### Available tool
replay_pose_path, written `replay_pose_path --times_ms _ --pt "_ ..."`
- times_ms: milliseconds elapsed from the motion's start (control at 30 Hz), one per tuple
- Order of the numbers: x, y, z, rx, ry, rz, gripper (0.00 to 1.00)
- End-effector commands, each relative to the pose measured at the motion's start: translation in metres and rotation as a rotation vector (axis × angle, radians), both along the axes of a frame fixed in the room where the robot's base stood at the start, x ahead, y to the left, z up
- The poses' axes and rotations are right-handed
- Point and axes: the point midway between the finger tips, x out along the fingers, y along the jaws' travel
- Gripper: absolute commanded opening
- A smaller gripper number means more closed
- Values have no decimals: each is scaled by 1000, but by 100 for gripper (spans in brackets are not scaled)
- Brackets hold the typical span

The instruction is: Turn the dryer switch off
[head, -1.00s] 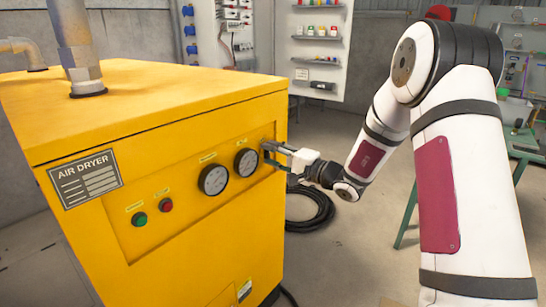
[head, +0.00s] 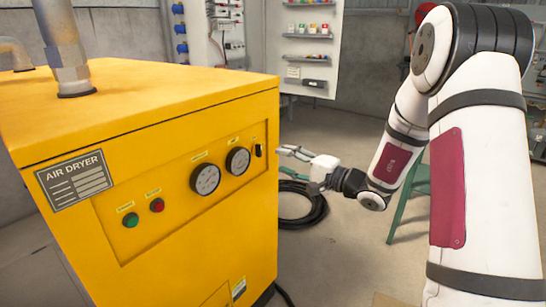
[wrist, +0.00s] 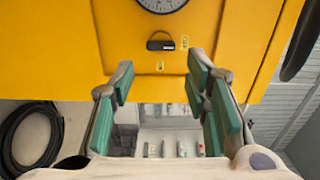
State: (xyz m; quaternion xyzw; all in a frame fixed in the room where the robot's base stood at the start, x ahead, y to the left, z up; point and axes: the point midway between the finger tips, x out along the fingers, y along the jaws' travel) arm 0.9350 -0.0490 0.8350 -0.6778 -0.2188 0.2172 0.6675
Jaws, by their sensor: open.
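The yellow air dryer (head: 150,160) fills the left of the head view. Its small black switch (head: 258,150) sits at the right end of the front panel, right of the two round gauges. In the wrist view the switch (wrist: 160,42) is dark and lies ahead, roughly centred between the fingers, near small yellow labels. I cannot tell whether it is on or off. My gripper (head: 284,160) is open and empty, right of the panel and apart from the switch. Its green-padded fingers (wrist: 161,72) stand wide apart in the wrist view.
A green button (head: 131,220) and a red button (head: 157,205) sit lower on the panel. The gauges (head: 205,179) are left of the switch. A coiled black hose (head: 300,205) lies on the floor behind my gripper. A green-legged table (head: 410,190) stands behind my arm.

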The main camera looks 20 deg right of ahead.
Motion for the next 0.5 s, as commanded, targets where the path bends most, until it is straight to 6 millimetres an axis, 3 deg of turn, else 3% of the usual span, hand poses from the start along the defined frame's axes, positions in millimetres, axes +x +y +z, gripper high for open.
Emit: replay_pose_path --times_ms 200,500 --pt "-26 -19 0 -1 1 -2 42" --pt "-34 -25 0 -1 -1 0 42"
